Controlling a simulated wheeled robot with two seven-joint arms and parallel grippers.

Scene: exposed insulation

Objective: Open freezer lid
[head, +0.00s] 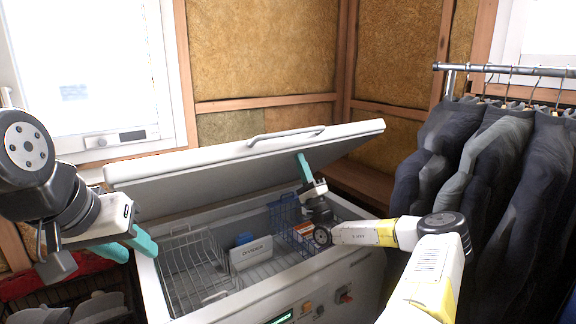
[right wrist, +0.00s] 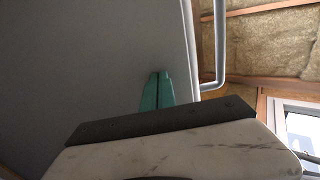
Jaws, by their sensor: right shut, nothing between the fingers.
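The white chest freezer (head: 255,290) stands open in the head view. Its lid (head: 180,168) is tilted up partway, with the bar handle (head: 285,135) on its raised edge. My right gripper (head: 303,163) is inside the opening, under the raised lid, its teal fingers shut and empty and pointing up at the lid's underside. In the right wrist view the closed fingers (right wrist: 157,88) are against or very near the grey lid underside (right wrist: 90,60), and the handle (right wrist: 216,55) shows past the lid edge. My left gripper (head: 130,247) is left of the freezer, its fingers apart and empty.
Inside the freezer are a wire basket (head: 190,268), a white divider (head: 251,253) and a blue basket (head: 287,220). Dark jackets (head: 490,170) hang on a rail at right. A window and insulated wall stand behind.

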